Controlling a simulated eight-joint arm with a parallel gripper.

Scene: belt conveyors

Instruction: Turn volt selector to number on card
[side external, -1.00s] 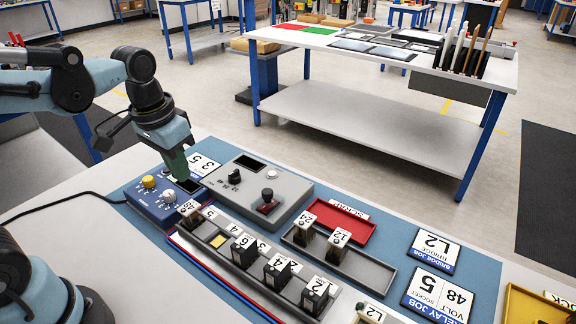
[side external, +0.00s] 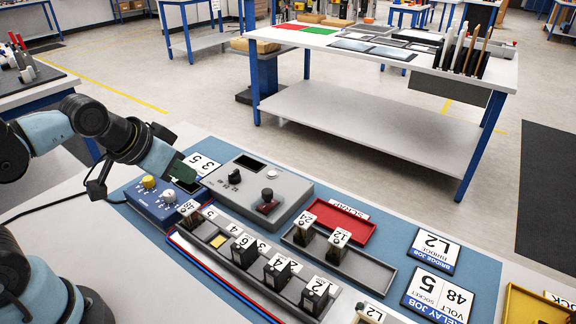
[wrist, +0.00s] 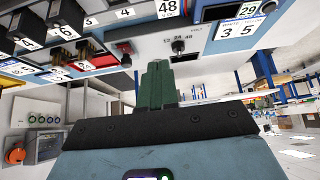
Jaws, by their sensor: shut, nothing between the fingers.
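The volt selector is a small black knob (side external: 235,177) on the grey test box (side external: 300,205), with voltage numbers printed beside it. In the wrist view the knob (wrist: 178,46) stands beyond my fingertips, with 12, 24 and 48 marked around it; its exact setting is too small to tell. The relay job card (side external: 440,295) lies at the right front and reads 48 volt, socket 5. My gripper (side external: 187,171) is shut and empty, tilted toward the box from the left, apart from the knob. Its green fingers (wrist: 157,66) are together in the wrist view.
A rail (side external: 222,243) of numbered blocks runs along the front. A black knob (side external: 267,195) on a red base, a red scrap tray (side external: 345,222) and a bridge job card (side external: 433,251) lie farther right.

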